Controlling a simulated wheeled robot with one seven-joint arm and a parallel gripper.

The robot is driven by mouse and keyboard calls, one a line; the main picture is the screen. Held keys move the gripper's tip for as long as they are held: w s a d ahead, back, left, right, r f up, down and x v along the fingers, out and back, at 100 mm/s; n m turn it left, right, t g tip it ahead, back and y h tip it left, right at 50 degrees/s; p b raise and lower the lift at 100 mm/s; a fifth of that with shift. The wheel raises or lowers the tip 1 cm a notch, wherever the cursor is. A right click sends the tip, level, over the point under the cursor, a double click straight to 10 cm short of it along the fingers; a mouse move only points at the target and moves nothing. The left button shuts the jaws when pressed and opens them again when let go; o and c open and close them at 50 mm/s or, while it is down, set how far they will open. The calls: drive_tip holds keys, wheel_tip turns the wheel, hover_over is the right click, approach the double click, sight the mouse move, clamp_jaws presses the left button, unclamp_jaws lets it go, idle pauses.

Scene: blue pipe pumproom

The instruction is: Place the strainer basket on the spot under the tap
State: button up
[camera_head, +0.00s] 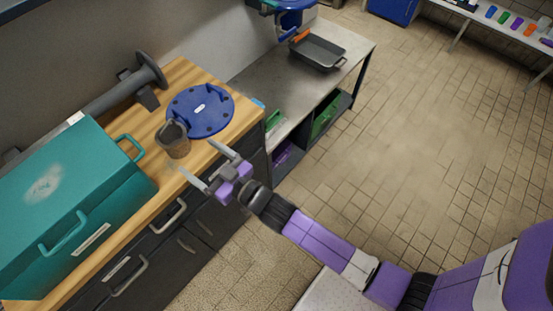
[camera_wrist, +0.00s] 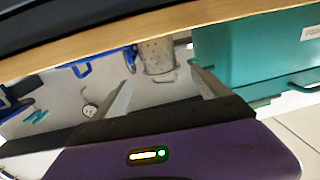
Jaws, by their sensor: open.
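The strainer basket (camera_head: 175,145), a small grey-brown bucket with a raised handle, stands upright on the wooden worktop (camera_head: 184,76). In the wrist view it shows as a perforated metal cup (camera_wrist: 157,56). My gripper (camera_head: 192,154) is open and empty at the worktop's front edge, its fingers pointing at the basket. In the wrist view the basket appears between and beyond the fingertips (camera_wrist: 161,64). A blue fitting (camera_head: 290,18), perhaps the tap, hangs over the far end of the steel table (camera_head: 270,78). A marked spot under it cannot be made out.
A blue flange disc (camera_head: 200,110) lies just behind the basket. A large teal case (camera_head: 75,205) stands left of it, and a grey pipe piece (camera_head: 120,92) lies behind. A grey tray (camera_head: 318,51) sits on the steel table. The tiled floor at right is clear.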

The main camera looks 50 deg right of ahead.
drive_tip(key=s+d+g, duration=0.1)
drive_tip(key=s+d, duration=0.1)
drive_tip(key=s, duration=1.7)
drive_tip(key=s+d+r+g+h, duration=0.1)
drive_tip(key=s+r+g, duration=0.1)
drive_tip(key=s+r, duration=0.9)
drive_tip(key=s, duration=0.4)
drive_tip(key=shift+s+d+r+m, duration=0.2)
drive_tip(key=shift+s+m, duration=0.1)
drive_tip(key=shift+m, duration=0.1)
drive_tip(key=shift+s+r, duration=0.15)
drive_tip(key=shift+r, duration=0.15)
drive_tip(key=shift+c, duration=1.2)
